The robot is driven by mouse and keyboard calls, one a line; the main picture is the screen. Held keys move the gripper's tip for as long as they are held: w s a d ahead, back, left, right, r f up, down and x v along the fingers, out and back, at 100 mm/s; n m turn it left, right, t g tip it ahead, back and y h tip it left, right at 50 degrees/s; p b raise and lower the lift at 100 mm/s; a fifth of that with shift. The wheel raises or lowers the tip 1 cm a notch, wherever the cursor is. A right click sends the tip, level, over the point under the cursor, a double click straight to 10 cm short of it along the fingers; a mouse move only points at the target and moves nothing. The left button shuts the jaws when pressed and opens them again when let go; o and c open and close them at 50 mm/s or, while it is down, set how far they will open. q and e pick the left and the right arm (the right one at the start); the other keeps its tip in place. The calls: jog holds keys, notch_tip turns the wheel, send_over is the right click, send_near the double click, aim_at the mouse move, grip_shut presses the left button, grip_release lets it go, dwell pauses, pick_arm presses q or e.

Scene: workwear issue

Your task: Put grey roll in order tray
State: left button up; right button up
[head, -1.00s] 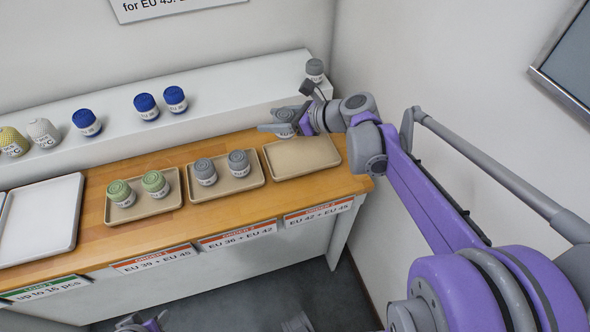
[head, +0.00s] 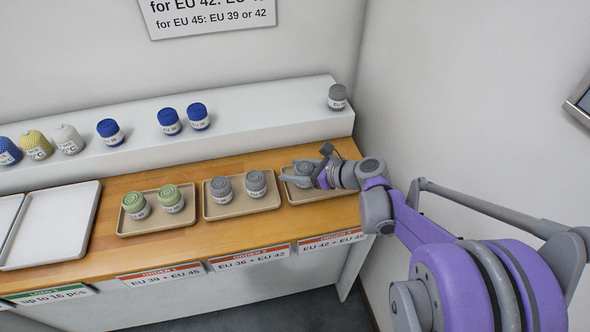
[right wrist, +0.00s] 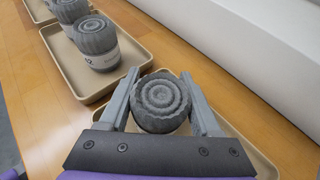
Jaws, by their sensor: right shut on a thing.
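My right gripper (head: 300,174) is shut on a grey roll (right wrist: 161,103), with one finger on each side of it in the right wrist view. It holds the roll over the right-hand order tray (head: 312,198), labelled EU 42 + EU 45. The tray's rim (right wrist: 262,160) shows beside and below the fingers. I cannot tell whether the roll touches the tray floor. Another grey roll (head: 337,97) stands at the right end of the white shelf. My left gripper is not in view.
The middle order tray (head: 240,210) holds two grey rolls, close left of my gripper. The left order tray (head: 155,226) holds two green rolls. Blue, yellow and pale rolls stand on the shelf (head: 240,118). An empty white tray (head: 50,225) lies at left.

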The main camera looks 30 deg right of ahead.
jog(key=shift+f, duration=0.15)
jog(key=o, duration=1.4)
jog(key=shift+c, duration=0.2)
jog(key=shift+r, duration=0.25)
jog(key=p+v, duration=0.1)
jog(key=v, duration=1.1)
jog(key=shift+f, duration=0.1)
